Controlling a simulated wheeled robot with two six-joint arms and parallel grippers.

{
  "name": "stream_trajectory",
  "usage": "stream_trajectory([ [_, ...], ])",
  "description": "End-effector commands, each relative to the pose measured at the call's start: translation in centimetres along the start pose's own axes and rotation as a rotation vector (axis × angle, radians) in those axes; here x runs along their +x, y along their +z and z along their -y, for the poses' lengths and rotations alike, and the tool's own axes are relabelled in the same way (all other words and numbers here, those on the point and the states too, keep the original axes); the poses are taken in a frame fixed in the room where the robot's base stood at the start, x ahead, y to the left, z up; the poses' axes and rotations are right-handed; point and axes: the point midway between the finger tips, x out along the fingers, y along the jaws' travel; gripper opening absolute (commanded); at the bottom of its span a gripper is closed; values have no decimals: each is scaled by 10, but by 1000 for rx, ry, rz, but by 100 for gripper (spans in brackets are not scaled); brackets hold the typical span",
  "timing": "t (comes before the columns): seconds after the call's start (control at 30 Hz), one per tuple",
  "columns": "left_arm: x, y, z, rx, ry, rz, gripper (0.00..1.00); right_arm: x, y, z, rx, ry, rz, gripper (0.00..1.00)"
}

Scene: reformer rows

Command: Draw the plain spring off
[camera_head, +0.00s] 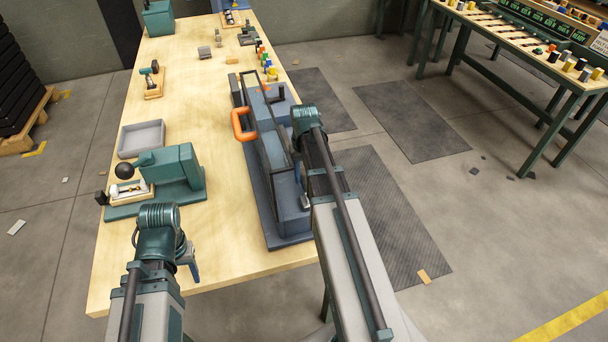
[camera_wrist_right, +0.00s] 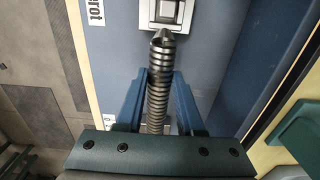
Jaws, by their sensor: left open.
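A coiled metal spring (camera_wrist_right: 157,88) shows in the right wrist view, darker at its upper end, with a pointed tip at a pale square fitting (camera_wrist_right: 165,12) on a blue-grey surface. My right gripper (camera_wrist_right: 161,76) has its blue fingers close against both sides of the spring and looks shut on it. In the head view my right gripper (camera_head: 304,198) is at the right side of the long blue-grey machine (camera_head: 272,150), largely hidden by its arm. My left gripper (camera_head: 190,268) is open and empty over the table's near edge.
The long wooden table (camera_head: 232,262) carries a green press (camera_head: 178,168) with a black ball, a grey tray (camera_head: 142,138) and an orange handle (camera_head: 243,124) on the machine. Small coloured parts stand further back. Bare table lies left of the machine.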

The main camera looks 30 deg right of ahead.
Motion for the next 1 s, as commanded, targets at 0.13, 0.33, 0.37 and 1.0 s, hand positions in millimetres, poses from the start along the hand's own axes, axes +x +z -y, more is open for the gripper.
stream_trajectory([
  [0.13,0,0,0,0,0,0,57,0,0,0,0,0,0,0],
  [0.33,0,0,0,0,0,0,57,0,0,0,0,0,0,0],
  [0.37,0,0,0,0,0,0,57,0,0,0,0,0,0,0],
  [1.0,-32,2,3,0,0,0,57,-32,0,0,0,0,0,0],
])
